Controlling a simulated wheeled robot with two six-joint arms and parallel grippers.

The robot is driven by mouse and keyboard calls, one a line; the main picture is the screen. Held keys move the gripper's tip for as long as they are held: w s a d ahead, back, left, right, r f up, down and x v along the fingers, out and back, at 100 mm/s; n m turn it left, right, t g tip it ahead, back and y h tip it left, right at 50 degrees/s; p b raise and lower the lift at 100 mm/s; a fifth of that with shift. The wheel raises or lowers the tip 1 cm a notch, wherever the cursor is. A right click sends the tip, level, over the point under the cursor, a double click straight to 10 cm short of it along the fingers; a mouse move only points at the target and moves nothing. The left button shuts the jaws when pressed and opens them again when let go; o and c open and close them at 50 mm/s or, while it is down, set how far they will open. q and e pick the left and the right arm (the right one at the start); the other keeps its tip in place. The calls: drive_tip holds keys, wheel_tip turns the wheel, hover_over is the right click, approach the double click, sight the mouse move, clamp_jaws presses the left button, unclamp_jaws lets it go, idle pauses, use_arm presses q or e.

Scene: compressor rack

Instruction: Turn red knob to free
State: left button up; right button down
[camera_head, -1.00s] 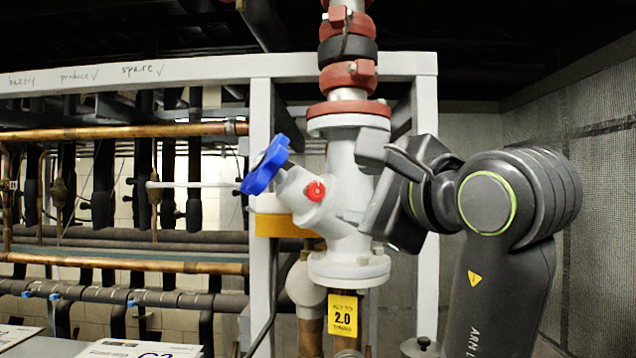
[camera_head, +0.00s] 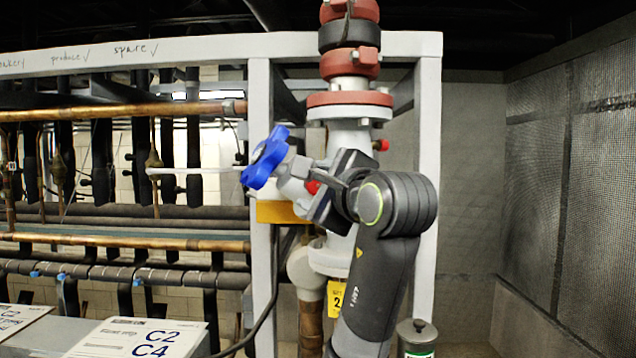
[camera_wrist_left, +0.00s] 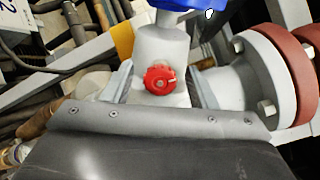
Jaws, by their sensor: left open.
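The red knob (camera_head: 312,187) sits on the side of the white angled valve body (camera_head: 345,138) and is partly covered by my left gripper (camera_head: 309,188) in the head view. In the left wrist view the red knob (camera_wrist_left: 160,78) faces the camera, with a small screw at its centre. My left gripper is open, with a grey finger on either side of the knob. I cannot tell whether the fingers touch it. My right gripper is not in view.
A blue handwheel (camera_head: 266,158) stands just left of the gripper. A second small red part (camera_head: 381,145) shows right of the valve. A yellow tag (camera_head: 336,298) hangs below. A white frame post (camera_head: 429,140) stands close on the right.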

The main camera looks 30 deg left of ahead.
use_arm(q)
drive_tip(key=c, duration=0.9)
drive_tip(key=shift+n+b, duration=0.3)
drive_tip(key=shift+n, duration=0.4)
drive_tip(key=shift+c, duration=0.3)
drive_tip(key=o, duration=1)
drive_tip(key=shift+c, duration=0.2)
